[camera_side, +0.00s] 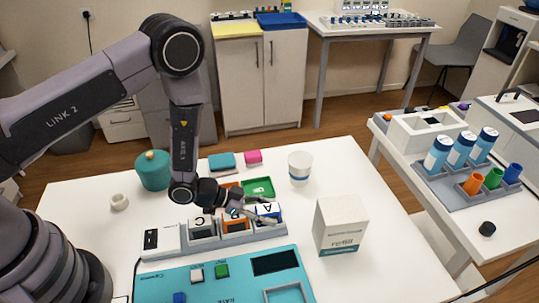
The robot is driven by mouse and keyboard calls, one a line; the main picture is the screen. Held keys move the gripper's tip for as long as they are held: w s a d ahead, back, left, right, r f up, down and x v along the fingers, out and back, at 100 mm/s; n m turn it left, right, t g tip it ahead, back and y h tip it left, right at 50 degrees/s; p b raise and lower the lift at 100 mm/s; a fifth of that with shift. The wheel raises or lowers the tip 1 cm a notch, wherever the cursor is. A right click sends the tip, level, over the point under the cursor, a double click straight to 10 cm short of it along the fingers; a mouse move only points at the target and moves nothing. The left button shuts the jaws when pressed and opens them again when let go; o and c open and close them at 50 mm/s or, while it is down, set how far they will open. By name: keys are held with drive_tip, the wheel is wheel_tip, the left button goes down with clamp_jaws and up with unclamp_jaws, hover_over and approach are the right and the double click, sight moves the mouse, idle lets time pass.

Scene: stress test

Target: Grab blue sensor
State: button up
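A grey rack (235,238) on the white table holds blocks marked with letters. The block lettered A (267,209) at its right end has blue on it and looks like the blue sensor. An orange block (236,222) and a block lettered C (199,224) sit to its left. My gripper (254,209) is low over the rack, its fingers pointing right, close to the A block and partly in front of the blocks. I cannot tell whether it touches the A block or how far apart its fingers are.
A white box (340,225) stands right of the rack. The table's front right is clear. A side table (455,222) holds bottles.

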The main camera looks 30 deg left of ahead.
drive_tip(key=c, duration=0.7)
drive_tip(key=shift+o, duration=0.2)
